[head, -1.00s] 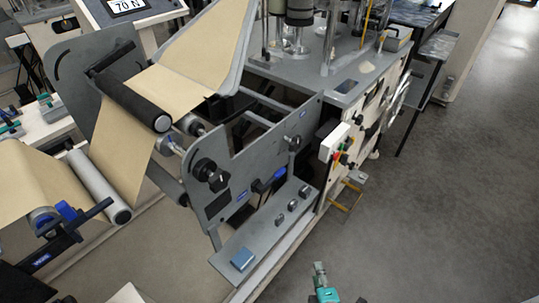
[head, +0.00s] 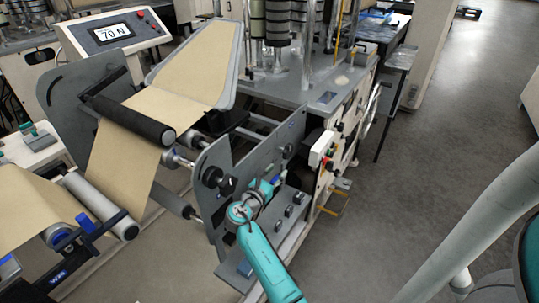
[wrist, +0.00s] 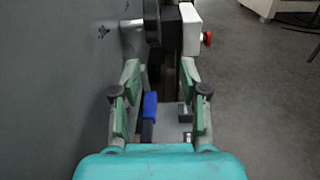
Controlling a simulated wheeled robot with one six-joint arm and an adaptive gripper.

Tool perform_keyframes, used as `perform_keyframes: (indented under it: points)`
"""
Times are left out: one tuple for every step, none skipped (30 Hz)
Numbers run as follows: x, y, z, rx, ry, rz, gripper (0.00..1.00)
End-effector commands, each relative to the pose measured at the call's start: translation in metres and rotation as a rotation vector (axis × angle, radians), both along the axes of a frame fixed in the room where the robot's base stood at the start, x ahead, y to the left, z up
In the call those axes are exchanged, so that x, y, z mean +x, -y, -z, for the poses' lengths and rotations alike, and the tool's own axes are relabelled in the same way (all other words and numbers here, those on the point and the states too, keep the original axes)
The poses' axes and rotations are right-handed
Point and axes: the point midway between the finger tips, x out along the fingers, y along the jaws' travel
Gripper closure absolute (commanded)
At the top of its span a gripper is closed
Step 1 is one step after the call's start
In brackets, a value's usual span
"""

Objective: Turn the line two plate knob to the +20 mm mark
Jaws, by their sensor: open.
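In the wrist view, a round dark knob-like part on a pale shaft (wrist: 151,22) projects from the plate at the top, beyond my fingertips. My gripper (wrist: 160,75) is open and empty, its two green-grey fingers spread apart alongside the plate. In the head view my turquoise wrist hides part of the plate's lower middle.
A blue-topped part (wrist: 150,104) shows between my fingers, low down. A white control box with a red button (wrist: 192,28) stands ahead. A grey ledge with small blocks (head: 292,212) runs below the plate. Brown web (head: 125,150) covers the rollers at left. Open floor lies right.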

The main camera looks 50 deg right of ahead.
Motion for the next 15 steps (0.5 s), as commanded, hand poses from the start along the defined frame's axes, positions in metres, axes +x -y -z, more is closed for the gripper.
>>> perform_keyframes:
  points:
    - [0.002,0.005,-0.008,-0.014,-0.017,0.021,0.56]
    - [0.003,0.007,-0.012,-0.022,-0.025,0.031,0.56]
    - [0.003,0.01,-0.016,-0.03,-0.037,0.041,0.56]
    - [0.003,0.011,-0.018,-0.034,-0.042,0.047,0.56]
    - [0.003,0.012,-0.019,-0.037,-0.046,0.052,0.56]
    - [0.003,0.013,-0.02,-0.039,-0.05,0.057,0.56]
    - [0.003,0.015,-0.021,-0.04,-0.052,0.059,0.56]
    - [0.004,0.016,-0.021,-0.041,-0.054,0.06,0.56]
    - [0.004,0.019,-0.022,-0.042,-0.054,0.061,0.56]
    - [0.004,0.022,-0.022,-0.042,-0.054,0.061,0.56]
    - [0.004,0.025,-0.022,-0.042,-0.054,0.061,0.56]
    - [0.005,0.03,-0.022,-0.042,-0.054,0.061,0.56]
    - [0.005,0.034,-0.022,-0.042,-0.053,0.061,0.56]
    - [0.005,0.04,-0.022,-0.042,-0.053,0.062,0.56]
    - [0.005,0.046,-0.022,-0.042,-0.054,0.061,0.56]
